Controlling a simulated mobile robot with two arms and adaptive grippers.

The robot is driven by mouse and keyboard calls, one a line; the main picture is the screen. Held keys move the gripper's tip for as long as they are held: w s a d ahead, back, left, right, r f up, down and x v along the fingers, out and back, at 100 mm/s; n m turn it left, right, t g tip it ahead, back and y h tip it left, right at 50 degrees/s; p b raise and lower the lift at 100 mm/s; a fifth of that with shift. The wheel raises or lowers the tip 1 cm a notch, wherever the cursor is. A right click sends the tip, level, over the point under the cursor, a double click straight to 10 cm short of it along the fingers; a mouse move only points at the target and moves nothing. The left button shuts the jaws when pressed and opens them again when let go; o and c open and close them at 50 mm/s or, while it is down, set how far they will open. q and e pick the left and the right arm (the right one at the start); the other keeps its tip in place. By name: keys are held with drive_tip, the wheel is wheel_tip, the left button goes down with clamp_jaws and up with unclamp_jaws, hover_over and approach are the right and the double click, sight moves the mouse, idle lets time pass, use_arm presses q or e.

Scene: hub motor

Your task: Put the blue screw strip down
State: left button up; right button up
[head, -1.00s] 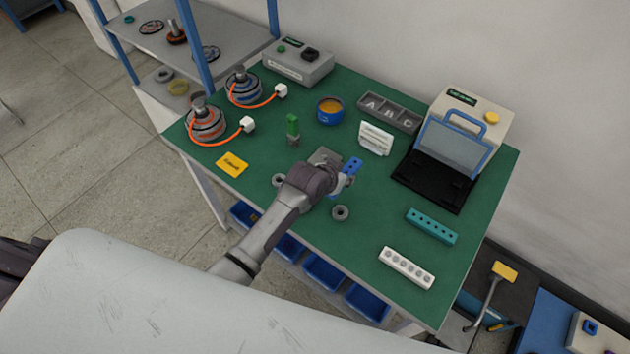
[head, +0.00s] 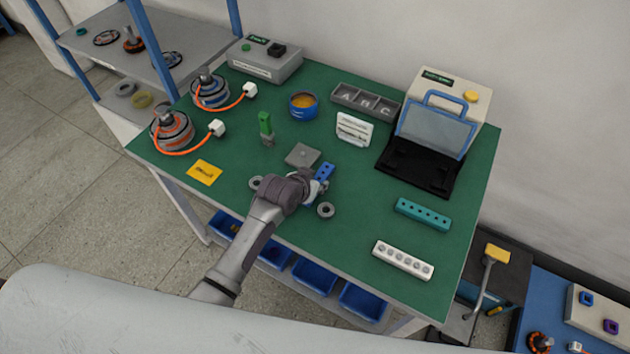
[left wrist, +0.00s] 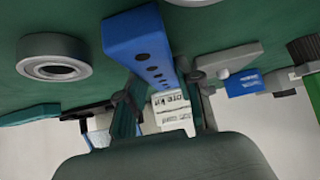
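The blue screw strip (head: 325,171) is a narrow bar with a row of dark holes. In the head view, its far end sticks out beyond my left gripper (head: 317,187), and the hand hides the rest. In the left wrist view, the strip (left wrist: 140,45) lies between the two fingers of the gripper (left wrist: 164,76), which press its sides. It is at or just above the green table top (head: 290,225); I cannot tell if it touches. My right gripper is out of view.
A grey square plate (head: 302,155) lies just beyond the strip. Grey rings (head: 326,210) (head: 256,183) flank the hand. A teal strip (head: 423,214) and a white strip (head: 403,260) lie to the right.

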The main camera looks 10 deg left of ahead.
use_arm(q)
drive_tip(key=o, duration=0.4)
drive_tip(key=shift+w, duration=0.1)
